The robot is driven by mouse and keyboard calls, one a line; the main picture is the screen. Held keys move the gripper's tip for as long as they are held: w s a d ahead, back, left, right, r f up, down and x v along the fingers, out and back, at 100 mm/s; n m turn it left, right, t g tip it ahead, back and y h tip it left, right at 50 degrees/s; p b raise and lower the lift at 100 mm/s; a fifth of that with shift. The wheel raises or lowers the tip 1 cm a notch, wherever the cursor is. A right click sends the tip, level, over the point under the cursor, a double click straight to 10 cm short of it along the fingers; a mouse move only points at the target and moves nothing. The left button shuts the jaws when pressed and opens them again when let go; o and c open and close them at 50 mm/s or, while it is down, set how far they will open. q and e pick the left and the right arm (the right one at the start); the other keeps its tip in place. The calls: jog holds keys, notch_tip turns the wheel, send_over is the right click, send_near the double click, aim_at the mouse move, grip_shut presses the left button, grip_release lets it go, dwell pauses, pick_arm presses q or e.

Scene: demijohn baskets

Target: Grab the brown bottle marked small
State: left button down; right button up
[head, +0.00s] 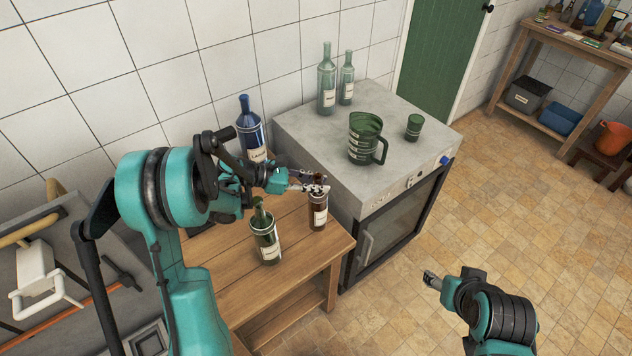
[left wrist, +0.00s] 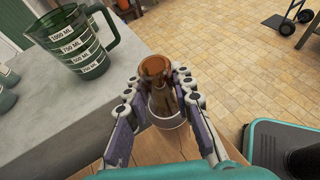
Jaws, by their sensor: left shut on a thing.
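The brown bottle (head: 317,217) stands on the wooden table (head: 232,293) near its right edge, with a pale label on its side. The label's text is too small to read in the head view. My left gripper (head: 318,186) is at the bottle's upper part. In the left wrist view my left gripper (left wrist: 161,92) has its fingers on both sides of the brown bottle (left wrist: 157,69), shut on it. The bottle looks upright. My right gripper (head: 432,281) is over the floor at the lower right, away from the table; its jaw state is unclear.
A green bottle (head: 265,236) and a blue bottle (head: 250,130) stand on the same table. Open tiled floor lies to the right.

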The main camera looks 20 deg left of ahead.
pick_arm(q)
jog(key=s+d+r+p, duration=0.2)
jog(key=s+d+r, duration=0.4)
jog(key=s, duration=0.2)
jog(key=shift+p, duration=0.3)
jog(key=shift+a, duration=0.1)
